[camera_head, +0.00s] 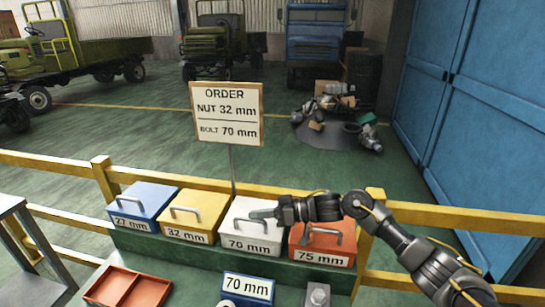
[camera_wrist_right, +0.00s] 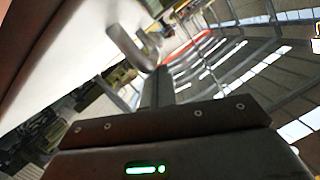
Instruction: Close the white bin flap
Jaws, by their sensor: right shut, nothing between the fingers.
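The white bin (camera_head: 242,240), labelled 70 mm, stands in the row on the green ledge between the yellow and orange bins. Its white flap (camera_head: 240,214) appears to lie down over the top, sloping like the flaps beside it. My right gripper (camera_head: 258,213) is shut and empty at the flap's handle, hiding part of it; I cannot tell if they touch. In the right wrist view a grey handle (camera_wrist_right: 132,47) on a white surface shows close to my finger (camera_wrist_right: 156,88). My left gripper is out of view.
The blue bin (camera_head: 143,208), yellow bin (camera_head: 194,216) and orange bin (camera_head: 322,243) stand in the same row. A yellow rail (camera_head: 450,217) runs behind. An order sign (camera_head: 227,113) rises behind the bins. A red tray (camera_head: 128,288) and a blue 70 mm box (camera_head: 247,289) are in front.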

